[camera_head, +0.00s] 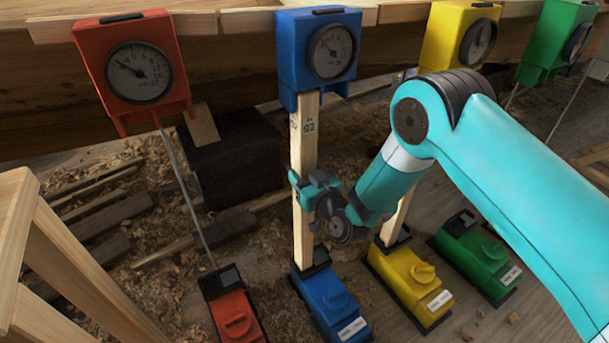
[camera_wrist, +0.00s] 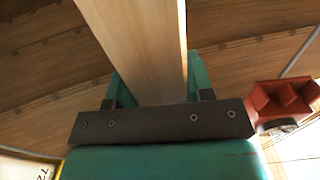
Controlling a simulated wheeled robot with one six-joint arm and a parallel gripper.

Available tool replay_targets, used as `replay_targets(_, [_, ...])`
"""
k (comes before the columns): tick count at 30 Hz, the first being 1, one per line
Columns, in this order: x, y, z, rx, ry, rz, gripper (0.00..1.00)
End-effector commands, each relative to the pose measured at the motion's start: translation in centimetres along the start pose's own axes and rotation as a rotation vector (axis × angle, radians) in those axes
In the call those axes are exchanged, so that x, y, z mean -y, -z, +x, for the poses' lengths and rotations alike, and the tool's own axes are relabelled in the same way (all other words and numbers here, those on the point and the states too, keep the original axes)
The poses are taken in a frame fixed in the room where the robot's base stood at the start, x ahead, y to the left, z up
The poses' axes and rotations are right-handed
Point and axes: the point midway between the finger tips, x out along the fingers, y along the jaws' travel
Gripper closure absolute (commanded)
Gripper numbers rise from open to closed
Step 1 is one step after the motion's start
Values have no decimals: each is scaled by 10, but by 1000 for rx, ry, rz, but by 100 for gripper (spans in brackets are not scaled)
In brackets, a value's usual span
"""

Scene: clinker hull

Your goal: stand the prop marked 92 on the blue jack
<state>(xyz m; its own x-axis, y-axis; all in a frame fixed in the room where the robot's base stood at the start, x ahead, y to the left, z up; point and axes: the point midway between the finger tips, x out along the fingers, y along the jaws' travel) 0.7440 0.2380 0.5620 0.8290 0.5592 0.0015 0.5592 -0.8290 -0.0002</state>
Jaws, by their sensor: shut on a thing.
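The prop marked 92 (camera_head: 306,160) is a pale wooden post. It is upright, with its top at the underside of the blue gauge box (camera_head: 318,50) and its foot at the black socket of the blue jack (camera_head: 332,303). I cannot tell whether either end bears firmly. My gripper (camera_head: 314,192) is shut around the prop a little below its middle. In the wrist view the prop (camera_wrist: 142,45) rises between the jaws (camera_wrist: 155,95), and its ends are out of clear sight.
A red jack (camera_head: 236,318) stands to the left with a thin rod leaning above it. A yellow jack (camera_head: 410,285) with a post and a green jack (camera_head: 478,258) stand to the right. A wooden trestle (camera_head: 60,260) is at the left edge. Planks and shavings litter the ground.

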Motion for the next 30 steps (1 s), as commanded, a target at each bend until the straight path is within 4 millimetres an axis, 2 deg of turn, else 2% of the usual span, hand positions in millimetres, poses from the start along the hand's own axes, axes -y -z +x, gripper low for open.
replay_targets(30, [0,-6,0,-3,0,0,100])
